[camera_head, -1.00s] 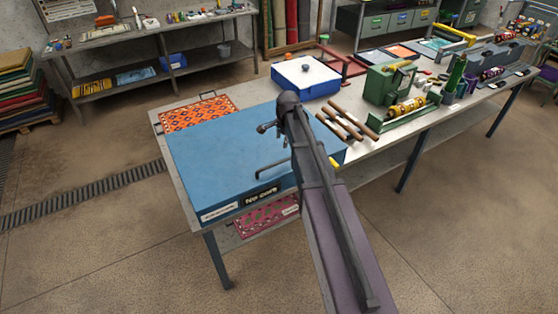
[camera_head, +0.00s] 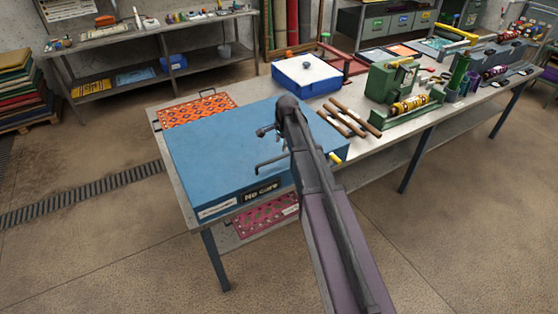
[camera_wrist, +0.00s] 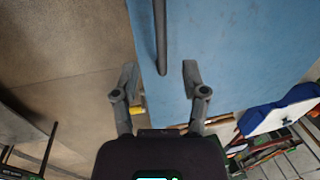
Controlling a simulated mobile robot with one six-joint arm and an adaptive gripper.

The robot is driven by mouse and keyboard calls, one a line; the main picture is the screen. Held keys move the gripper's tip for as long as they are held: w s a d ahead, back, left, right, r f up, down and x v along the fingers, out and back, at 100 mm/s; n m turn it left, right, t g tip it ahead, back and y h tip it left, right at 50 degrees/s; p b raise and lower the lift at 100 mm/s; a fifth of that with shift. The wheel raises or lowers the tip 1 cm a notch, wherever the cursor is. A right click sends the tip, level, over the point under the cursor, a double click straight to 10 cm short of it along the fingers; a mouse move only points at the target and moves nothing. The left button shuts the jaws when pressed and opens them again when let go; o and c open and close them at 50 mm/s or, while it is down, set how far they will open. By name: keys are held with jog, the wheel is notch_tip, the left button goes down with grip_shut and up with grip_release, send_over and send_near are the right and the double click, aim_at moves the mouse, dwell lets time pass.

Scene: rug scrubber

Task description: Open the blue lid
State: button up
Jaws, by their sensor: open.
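The blue lid (camera_head: 220,150) is a wide, flat top on a box at the near left end of the workbench, and it looks shut. A dark bar handle (camera_head: 270,163) stands at its front right part. In the wrist view the blue lid (camera_wrist: 235,45) fills the upper right, and the dark bar handle (camera_wrist: 160,35) runs down from the top edge. My gripper (camera_wrist: 161,72) is open, with one finger on each side of the handle's lower end in the picture. I cannot tell whether they touch it. In the head view my arm hides most of the gripper.
Wooden rods (camera_head: 345,120) lie right of the lid. A blue box with a white top (camera_head: 307,73) stands behind it, and an orange patterned mat (camera_head: 195,108) lies at back left. Green machines (camera_head: 388,80) stand farther right. Floor left of the bench is clear.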

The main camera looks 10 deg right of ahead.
aim_at(279, 157)
jog(key=shift+w+a+f+b, duration=0.1)
jog(key=shift+w+f+b, duration=0.15)
jog(key=shift+f+b, duration=1)
jog(key=shift+w+a+f+b, duration=0.1)
jog(key=shift+w+f+b, duration=0.15)
jog(key=shift+f+b, duration=1.05)
jog(key=shift+w+a+f+b, duration=0.1)
jog(key=shift+w+f+b, duration=0.15)
jog(key=shift+f+b, duration=1)
jog(key=shift+f, duration=0.2)
grip_shut()
jog(key=shift+a, duration=0.2)
jog(key=shift+d, duration=0.2)
jog(key=shift+a+r+p, duration=0.1)
jog(key=shift+r+p, duration=0.1)
jog(key=shift+p, duration=0.1)
